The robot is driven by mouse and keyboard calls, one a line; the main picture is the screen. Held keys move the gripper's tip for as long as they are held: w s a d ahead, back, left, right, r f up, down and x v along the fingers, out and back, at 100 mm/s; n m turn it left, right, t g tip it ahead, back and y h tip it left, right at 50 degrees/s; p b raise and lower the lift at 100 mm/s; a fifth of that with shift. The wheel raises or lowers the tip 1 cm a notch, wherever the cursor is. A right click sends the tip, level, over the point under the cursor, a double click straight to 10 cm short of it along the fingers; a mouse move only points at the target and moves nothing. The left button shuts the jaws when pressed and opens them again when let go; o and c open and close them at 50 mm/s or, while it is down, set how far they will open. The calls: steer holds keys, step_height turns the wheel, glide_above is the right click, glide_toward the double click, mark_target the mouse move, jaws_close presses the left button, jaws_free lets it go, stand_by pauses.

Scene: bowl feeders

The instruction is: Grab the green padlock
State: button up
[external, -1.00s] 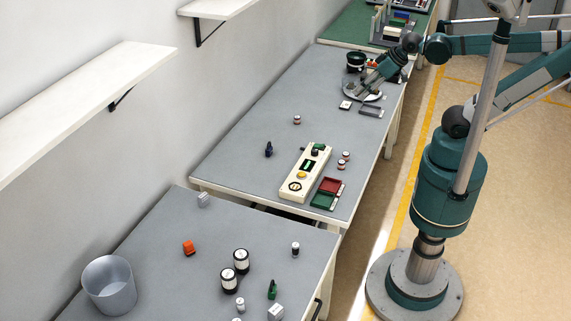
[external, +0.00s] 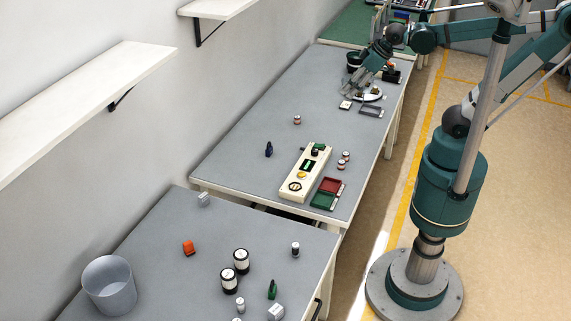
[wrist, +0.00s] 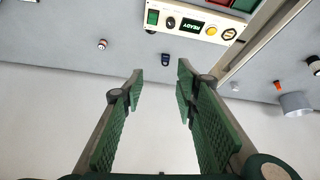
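A green padlock-shaped object (external: 272,289) stands near the front right of the near table in the external view; I take it for the green padlock. I cannot make it out in the wrist view. A dark blue padlock (external: 269,149) stands on the middle table, and it also shows in the wrist view (wrist: 165,57). My gripper (external: 356,97) is above the far end of the middle table, far from the green padlock. In the wrist view its green-padded fingers (wrist: 161,72) are spread apart with nothing between them.
The near table also holds a grey bin (external: 109,286), an orange object (external: 189,248), two black-and-white cylinders (external: 241,261) and small white blocks. A control box (external: 303,174) and red and green trays (external: 331,186) are on the middle table. White shelves (external: 85,105) overhang from the wall.

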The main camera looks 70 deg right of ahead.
steer(key=w+a+f+n+g, duration=0.1)
steer(key=w+a+n, duration=0.3)
steer(key=a, duration=0.9)
steer(key=w+a+n+g+y, duration=0.1)
steer(key=w+a+n+g, duration=0.15)
steer(key=w+a, duration=0.7)
steer(key=w+a+f+n+g, duration=0.1)
steer(key=a+n, duration=0.2)
steer(key=a, duration=1.3)
steer(key=n+g+h+p, duration=0.1)
steer(key=n+g+h, duration=0.1)
steer(key=n, duration=0.7)
glide_above(272, 288)
steer(key=w+d, duration=0.1)
steer(key=d, duration=0.2)
steer(key=f, duration=2.2)
steer(key=shift+a, duration=0.2)
steer(key=shift+s+a, duration=0.15)
steer(key=shift+f, duration=0.2)
